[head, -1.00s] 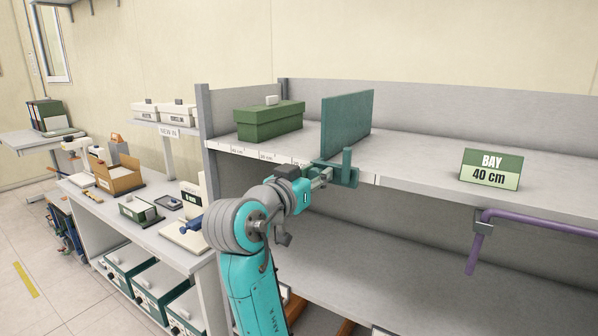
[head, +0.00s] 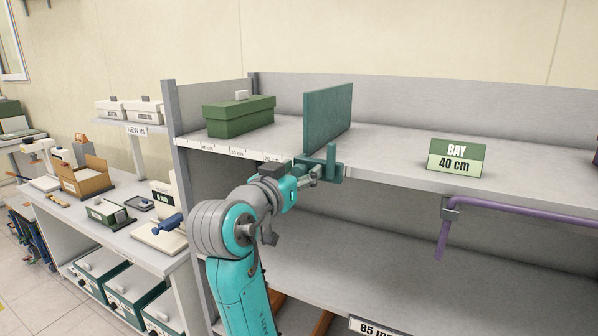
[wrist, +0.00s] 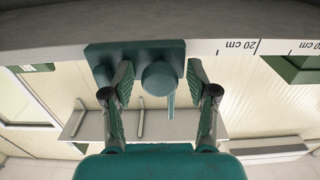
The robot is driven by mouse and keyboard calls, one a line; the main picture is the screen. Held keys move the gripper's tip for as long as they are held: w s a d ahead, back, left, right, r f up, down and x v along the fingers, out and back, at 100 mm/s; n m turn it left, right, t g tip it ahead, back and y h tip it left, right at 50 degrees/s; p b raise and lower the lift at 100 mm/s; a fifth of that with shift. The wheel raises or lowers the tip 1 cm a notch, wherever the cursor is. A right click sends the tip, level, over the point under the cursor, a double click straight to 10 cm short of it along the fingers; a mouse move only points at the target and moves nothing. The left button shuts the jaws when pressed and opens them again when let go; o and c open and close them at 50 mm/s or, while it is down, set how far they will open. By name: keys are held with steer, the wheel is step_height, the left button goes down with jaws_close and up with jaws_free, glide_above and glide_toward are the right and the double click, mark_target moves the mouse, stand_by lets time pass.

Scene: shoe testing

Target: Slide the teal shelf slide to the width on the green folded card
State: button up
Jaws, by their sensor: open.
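The teal shelf slide (head: 328,117) stands upright on the top shelf board. Its teal front handle (head: 332,163) is at the board's front edge. My gripper (head: 314,173) is at this handle, with open fingers. In the wrist view, the fingers (wrist: 160,95) stand on either side of the slide's round knob (wrist: 160,78), with gaps visible. The slide's front plate (wrist: 135,52) lies beyond them, past the upside-down "20 cm" mark. The green folded card (head: 457,158) stands on the shelf to the right and reads "BAY 40 cm".
A green lidded box (head: 238,117) sits on the shelf left of the slide. Scale labels (head: 237,153) run along the front edge; they are unreadable in the head view. The board between slide and card is clear. A purple rail (head: 520,215) hangs below the board at right.

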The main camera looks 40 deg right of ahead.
steer(key=shift+a, duration=0.1)
steer(key=v, duration=1.1)
steer(key=shift+s+a, duration=0.15)
steer(key=shift+a, duration=0.25)
